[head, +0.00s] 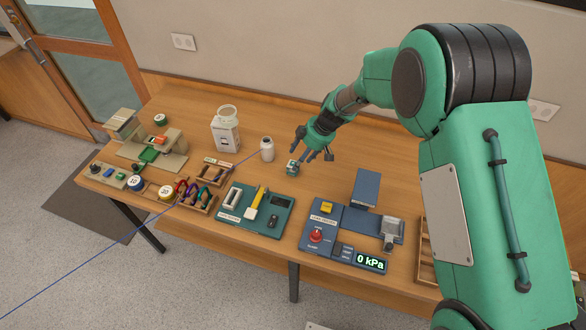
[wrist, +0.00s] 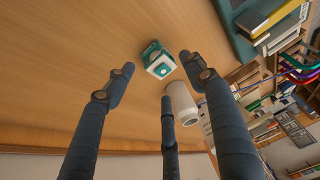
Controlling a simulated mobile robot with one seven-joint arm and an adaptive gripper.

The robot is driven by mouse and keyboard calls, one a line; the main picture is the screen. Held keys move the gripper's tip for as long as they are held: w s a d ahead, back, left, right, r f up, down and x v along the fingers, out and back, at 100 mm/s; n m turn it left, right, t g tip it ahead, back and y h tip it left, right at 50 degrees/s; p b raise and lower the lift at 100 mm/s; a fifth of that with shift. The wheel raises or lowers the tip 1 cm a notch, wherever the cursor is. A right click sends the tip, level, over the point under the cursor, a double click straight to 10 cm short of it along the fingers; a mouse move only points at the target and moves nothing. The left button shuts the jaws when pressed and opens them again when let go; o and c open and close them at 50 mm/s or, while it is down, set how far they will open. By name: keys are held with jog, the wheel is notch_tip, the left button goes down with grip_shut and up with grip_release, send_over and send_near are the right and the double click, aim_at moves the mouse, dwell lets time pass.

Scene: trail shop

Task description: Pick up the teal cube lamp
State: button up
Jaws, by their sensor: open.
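The teal cube lamp (head: 292,167) is a small teal block with a pale face, on the wooden table near its middle. It also shows in the wrist view (wrist: 160,64), just beyond the fingertips and between the two outer fingers. My gripper (head: 312,156) is open and empty, with its dark fingers close to the lamp, above and to its right in the head view. In the wrist view my gripper (wrist: 156,78) has its fingers spread, with the third finger below the lamp. No finger clearly touches it.
A white canister (head: 267,149) stands left of the lamp and shows close to a finger in the wrist view (wrist: 184,104). The table behind is clear.

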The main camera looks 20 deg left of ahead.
aim_at(294, 163)
jog(key=shift+a+x, duration=0.2)
jog(key=shift+x, duration=2.45)
jog(key=shift+r, duration=0.15)
jog(key=shift+c, duration=0.2)
grip_shut()
jog(key=shift+r, duration=0.8)
notch_tip(294, 163, up, 2)
jog(key=shift+r, duration=0.15)
jog(key=s+d+r, duration=0.1)
jog(key=s+d, duration=0.7)
jog(key=s, duration=0.5)
jog(key=shift+s+d, duration=0.2)
jog(key=shift+d, duration=0.2)
